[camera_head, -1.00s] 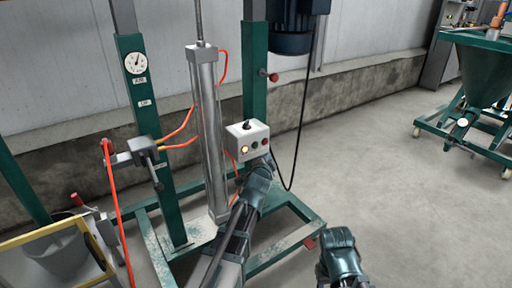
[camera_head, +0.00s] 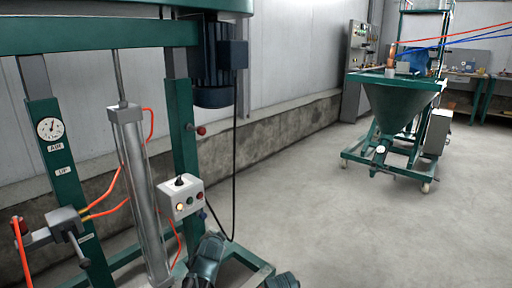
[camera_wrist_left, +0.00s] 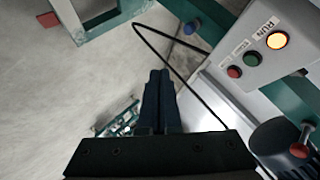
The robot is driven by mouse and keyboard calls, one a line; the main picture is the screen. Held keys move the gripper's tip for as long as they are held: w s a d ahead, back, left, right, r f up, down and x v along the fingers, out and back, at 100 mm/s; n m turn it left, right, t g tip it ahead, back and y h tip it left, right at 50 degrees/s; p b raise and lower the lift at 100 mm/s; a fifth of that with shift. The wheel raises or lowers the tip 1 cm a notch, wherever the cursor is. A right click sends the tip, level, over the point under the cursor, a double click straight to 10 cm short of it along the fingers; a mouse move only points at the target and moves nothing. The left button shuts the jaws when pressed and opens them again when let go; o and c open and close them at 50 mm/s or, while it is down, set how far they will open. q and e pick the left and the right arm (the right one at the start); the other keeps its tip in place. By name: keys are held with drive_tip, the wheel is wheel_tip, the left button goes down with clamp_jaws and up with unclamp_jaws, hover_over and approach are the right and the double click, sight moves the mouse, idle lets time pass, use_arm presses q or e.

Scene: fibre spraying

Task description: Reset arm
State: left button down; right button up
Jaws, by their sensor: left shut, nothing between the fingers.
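My left gripper (camera_wrist_left: 159,75) is shut and empty, its two dark fingers together in the left wrist view. In the head view my left arm shows at the bottom middle, below the control box; its fingertips cannot be made out there. The white control box (camera_head: 182,201) on the green machine has a black knob on top and several buttons. Its RUN button (camera_wrist_left: 277,40) glows yellow in the left wrist view, apart from the fingers. Only a dark piece of my right arm shows at the bottom edge of the head view; its gripper is not seen.
The green press frame (camera_head: 187,150) with a metal cylinder (camera_head: 140,200) and red hoses fills the left. A black cable (camera_head: 235,160) hangs beside it. A green hopper cart (camera_head: 395,105) stands at the back right. The floor between is clear.

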use_arm(q)
drive_tip(key=s+d+f+n+g, duration=0.1)
drive_tip(key=s+d+f+g, duration=0.25)
drive_tip(key=s, duration=0.55)
drive_tip(key=s+d+f+n+g, duration=0.2)
drive_tip(key=s+d+f+g, duration=0.15)
drive_tip(key=s, duration=0.65)
drive_tip(key=s+d+f+n+g, duration=0.1)
drive_tip(key=s+d+f+g, duration=0.25)
drive_tip(key=s, duration=0.55)
wheel_tip(320, 180, up, 39)
drive_tip(key=g+p, duration=0.1)
drive_tip(key=p, duration=3.7)
drive_tip(key=shift+s+d+f+h, duration=0.15)
drive_tip(key=shift+s+d+h, duration=0.15)
drive_tip(key=shift+s+d, duration=0.15)
drive_tip(key=shift+a, duration=0.2)
